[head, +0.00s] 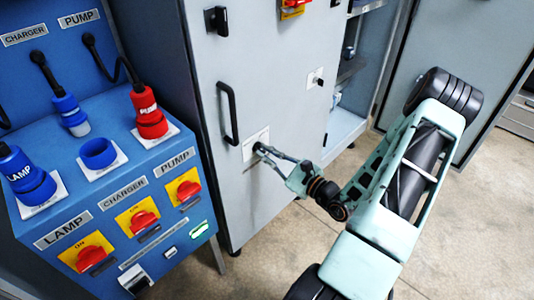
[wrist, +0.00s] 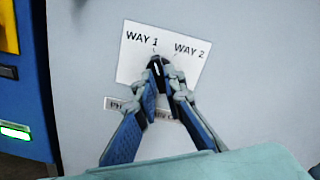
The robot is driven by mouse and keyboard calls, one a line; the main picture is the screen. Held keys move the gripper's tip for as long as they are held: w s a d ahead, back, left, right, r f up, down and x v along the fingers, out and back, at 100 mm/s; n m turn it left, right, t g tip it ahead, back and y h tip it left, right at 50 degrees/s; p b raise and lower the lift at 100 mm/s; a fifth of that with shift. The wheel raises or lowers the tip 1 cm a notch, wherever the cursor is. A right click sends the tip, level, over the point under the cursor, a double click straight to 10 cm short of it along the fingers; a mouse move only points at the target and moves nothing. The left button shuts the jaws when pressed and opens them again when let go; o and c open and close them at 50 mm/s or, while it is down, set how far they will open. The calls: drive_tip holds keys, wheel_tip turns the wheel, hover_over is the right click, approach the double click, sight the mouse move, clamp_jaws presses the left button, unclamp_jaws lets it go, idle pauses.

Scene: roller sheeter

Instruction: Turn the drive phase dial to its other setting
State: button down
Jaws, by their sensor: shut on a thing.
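The drive phase dial is a small black knob on the grey cabinet door, seen in the wrist view (wrist: 156,64) and at the fingertips in the head view (head: 257,147). A white plate (wrist: 134,66) behind it reads WAY 1 at upper left and WAY 2 at upper right. My gripper (wrist: 160,74) is shut on the dial, its fingers reaching it from below. The fingers hide most of the knob, so I cannot tell surely which mark it points to. A label (wrist: 122,104) below the plate is partly covered by the fingers.
A black door handle (head: 229,112) stands out above and left of the dial. A blue panel (head: 85,205) with red switches and plugs stands at the left. A small lock (head: 316,77) is higher on the door. Open floor (head: 285,235) lies below.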

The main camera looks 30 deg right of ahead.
drive_tip(key=shift+m, duration=0.3)
drive_tip(key=shift+r+m+p, duration=0.15)
drive_tip(key=shift+m+p, duration=0.65)
drive_tip(key=shift+p, duration=0.2)
drive_tip(key=m+p, duration=0.2)
drive_tip(key=m, duration=0.1)
drive_tip(key=shift+m, duration=0.3)
drive_tip(key=m+p, duration=0.3)
drive_tip(key=m, duration=0.3)
drive_tip(key=shift+a+p, duration=0.1)
drive_tip(key=shift+p, duration=0.25)
drive_tip(key=c, duration=2)
unclamp_jaws()
drive_tip(key=shift+s, duration=0.1)
